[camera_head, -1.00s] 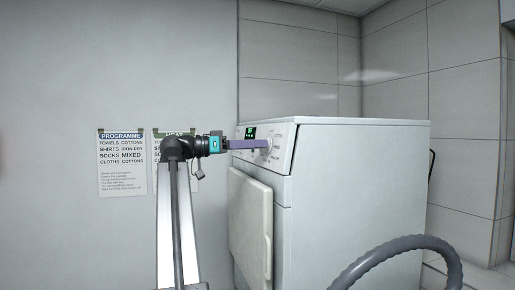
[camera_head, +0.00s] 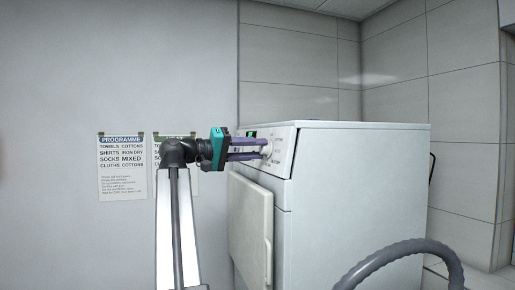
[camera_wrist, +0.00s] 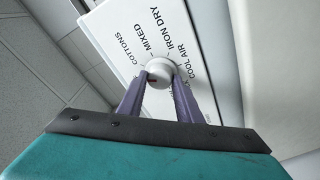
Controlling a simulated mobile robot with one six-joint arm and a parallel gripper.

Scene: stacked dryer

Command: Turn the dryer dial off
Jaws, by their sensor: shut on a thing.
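The white round dial (camera_wrist: 160,70) sits on the dryer's control panel (camera_wrist: 120,50). Labels around it read COTTONS, MIXED, IRON DRY and COOL AIR; another is partly hidden by a finger. My gripper (camera_wrist: 160,82) has its two purple fingers shut on the dial, one on each side. A small dark mark shows on the dial's face, between the fingers. In the head view, my gripper (camera_head: 264,149) reaches the panel from the left, one finger above the other. The white dryer (camera_head: 350,190) stands right of my arm, its lit green display partly covered by a finger.
The dryer's door (camera_head: 250,225) is below the panel, slightly proud of the front. A grey hose (camera_head: 400,248) curves in the lower right. Two printed sheets, one a programme list (camera_head: 122,165), hang on the left wall behind my arm.

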